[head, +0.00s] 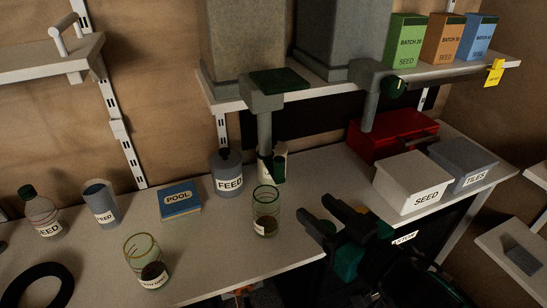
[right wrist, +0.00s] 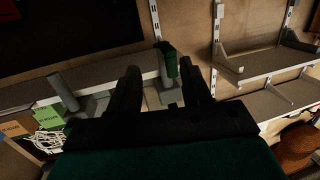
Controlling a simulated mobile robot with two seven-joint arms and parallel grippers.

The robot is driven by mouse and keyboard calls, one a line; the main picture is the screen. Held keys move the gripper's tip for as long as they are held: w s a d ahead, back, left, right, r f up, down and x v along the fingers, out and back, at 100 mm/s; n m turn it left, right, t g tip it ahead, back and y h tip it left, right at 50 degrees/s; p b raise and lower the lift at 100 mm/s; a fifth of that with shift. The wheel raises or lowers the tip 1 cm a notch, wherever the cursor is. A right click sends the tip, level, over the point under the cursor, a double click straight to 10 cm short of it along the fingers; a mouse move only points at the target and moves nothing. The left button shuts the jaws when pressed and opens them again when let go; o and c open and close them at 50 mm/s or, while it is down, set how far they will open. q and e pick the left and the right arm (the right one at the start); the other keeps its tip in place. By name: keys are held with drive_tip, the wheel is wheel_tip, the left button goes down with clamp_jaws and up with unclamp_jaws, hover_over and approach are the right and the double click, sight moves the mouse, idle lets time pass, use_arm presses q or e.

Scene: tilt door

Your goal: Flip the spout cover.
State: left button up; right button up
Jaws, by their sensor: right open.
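In the head view, a dark green flat cover (head: 281,82) lies level on the grey left spout (head: 263,101), below a large grey bin. A second green cover (head: 396,85) shows at the right spout (head: 370,100) and looks tilted on edge. My right gripper (head: 317,209) is open and empty above the table's front edge, lower than both spouts and apart from them. In the right wrist view, its two dark fingers (right wrist: 160,76) point toward a grey spout with a green part (right wrist: 171,64), which is beyond the fingertips. My left gripper is out of view.
A glass jar (head: 265,211) with dark contents stands near the left pipe, beside a FEED canister (head: 228,172). A white SEED box (head: 411,182), grey TILES box (head: 464,164) and red box (head: 391,136) stand right. Seed boxes (head: 441,40) line the shelf.

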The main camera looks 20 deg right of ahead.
drive_tip(key=y, duration=0.1)
approach(282, 165)
drive_tip(key=shift+t, duration=0.4)
drive_tip(key=b+x, duration=0.2)
drive_tip(key=f+b+x, duration=0.1)
drive_tip(key=b+x, duration=0.2)
drive_tip(key=shift+w+a+f+b, duration=0.1)
drive_tip(key=shift+w+a+b, duration=0.05)
drive_tip(key=shift+w+b, duration=0.6)
drive_tip(key=shift+w+a+b, duration=0.15)
drive_tip(key=shift+w+b, duration=0.25)
drive_tip(key=shift+b, duration=0.45)
drive_tip(key=shift+w+a+b, duration=0.1)
drive_tip(key=shift+w+b, duration=0.2)
drive_tip(key=x, duration=0.3)
drive_tip(key=shift+w+r+p, duration=0.2)
drive_tip(key=shift+w+p, duration=0.05)
drive_tip(key=shift+p, duration=0.05)
drive_tip(key=shift+w+a, duration=0.25)
drive_tip(key=shift+w, duration=0.4)
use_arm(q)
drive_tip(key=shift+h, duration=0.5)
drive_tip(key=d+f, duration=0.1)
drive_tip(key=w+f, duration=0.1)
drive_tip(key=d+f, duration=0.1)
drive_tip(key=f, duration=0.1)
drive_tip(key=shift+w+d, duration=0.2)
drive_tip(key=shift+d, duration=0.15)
